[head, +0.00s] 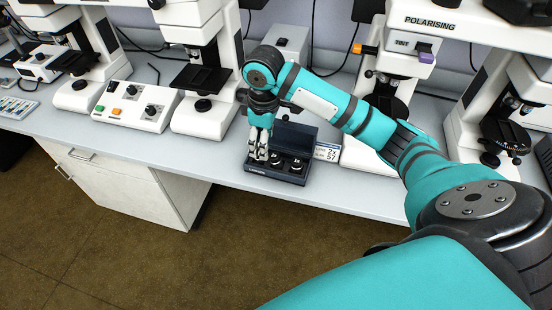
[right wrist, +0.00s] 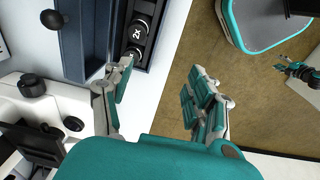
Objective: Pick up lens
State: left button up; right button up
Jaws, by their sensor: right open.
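A dark open case (head: 262,177) sits near the bench's front edge with its lid (head: 296,137) raised at the back. Small black-and-silver lenses stand in it; one lens (head: 297,165) shows to the right of my right gripper (head: 259,156). In the right wrist view a lens marked 2X (right wrist: 138,30) sits in the case, with others beside it. My right gripper points down at the case's left part. Its fingers are spread with nothing between them (right wrist: 163,82). What seems to be my left gripper (right wrist: 290,68) shows small at the right; its fingers are unclear.
White microscopes stand behind the case, one (head: 386,140) close at its right. A small label card (head: 327,152) lies beside the case. A white control box (head: 138,106) is to the left. Bare bench (head: 215,160) lies left of the case; the brown floor is in front.

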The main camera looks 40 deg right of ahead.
jog(key=w+d+r, duration=0.1)
jog(key=d+r, duration=0.4)
jog(key=r, duration=0.1)
send_over(275, 156)
jog(key=shift+m, duration=0.3)
jog(key=f, duration=1.1)
jog(key=shift+s+d+p, duration=0.25)
jog(key=shift+d+p, duration=0.1)
jog(key=shift+w+a+f+p, duration=0.15)
jog(key=shift+f+p, duration=0.05)
jog(key=shift+f, duration=1.25)
jog(key=shift+w+a+f+p, duration=0.1)
jog(key=shift+a+f+p, duration=0.1)
jog(key=shift+f, duration=1.25)
pick_arm(q)
jog(key=shift+s+a+r, duration=0.15)
jog(key=shift+s+r, duration=0.4)
jog(key=shift+r, duration=0.1)
pick_arm(e)
grip_shut()
